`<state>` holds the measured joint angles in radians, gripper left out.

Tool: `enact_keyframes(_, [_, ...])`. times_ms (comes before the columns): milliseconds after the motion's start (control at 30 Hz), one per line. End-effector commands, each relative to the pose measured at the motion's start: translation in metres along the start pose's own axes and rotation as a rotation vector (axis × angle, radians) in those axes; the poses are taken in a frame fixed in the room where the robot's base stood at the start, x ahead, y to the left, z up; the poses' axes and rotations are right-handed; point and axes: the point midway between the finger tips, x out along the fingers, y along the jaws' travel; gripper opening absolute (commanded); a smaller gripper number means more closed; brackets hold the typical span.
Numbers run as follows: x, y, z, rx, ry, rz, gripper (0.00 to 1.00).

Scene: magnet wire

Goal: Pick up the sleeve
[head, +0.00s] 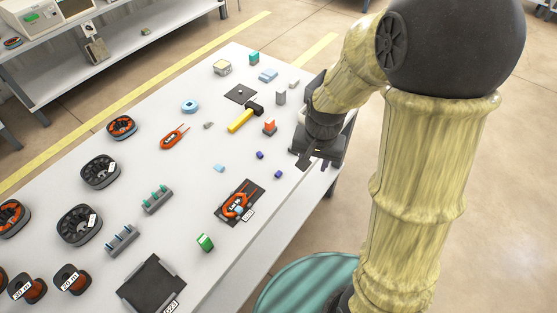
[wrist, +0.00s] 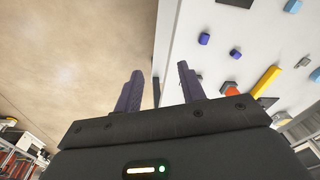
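I cannot tell for sure which item is the sleeve. Two small purple-blue pieces (head: 260,154) and (head: 278,174) lie on the table, left of my gripper (head: 306,160) in the head view. They also show in the wrist view (wrist: 204,39), above and right of the fingers. A small light-blue piece (head: 219,168) lies farther left. My gripper is at the table's right edge, its dark fingers (wrist: 160,90) apart with nothing between them. In the wrist view the gap lies over the table edge and floor.
A yellow-handled hammer (head: 241,120) and an orange block on a grey base (head: 269,127) stand near my gripper. A dark mat (head: 254,190) holds an orange tool. Spools (head: 80,225), grey racks (head: 156,199) and a black tray (head: 150,285) fill the left and front.

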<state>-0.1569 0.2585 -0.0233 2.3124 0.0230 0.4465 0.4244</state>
Motion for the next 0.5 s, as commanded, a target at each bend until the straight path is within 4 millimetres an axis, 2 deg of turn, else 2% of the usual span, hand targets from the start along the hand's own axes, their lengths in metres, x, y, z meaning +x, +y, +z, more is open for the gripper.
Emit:
enact_keyframes(33, [-0.020, -0.012, -0.007, 0.029, -0.015, 0.005, 0.40])
enact_keyframes(200, [-0.040, -0.046, -0.023, 0.156, -0.055, 0.027, 0.40])
enact_keyframes(400, [-0.055, -0.082, -0.035, 0.293, -0.089, 0.061, 0.40])
enact_keyframes(500, [-0.056, -0.092, -0.036, 0.333, -0.097, 0.072, 0.40])
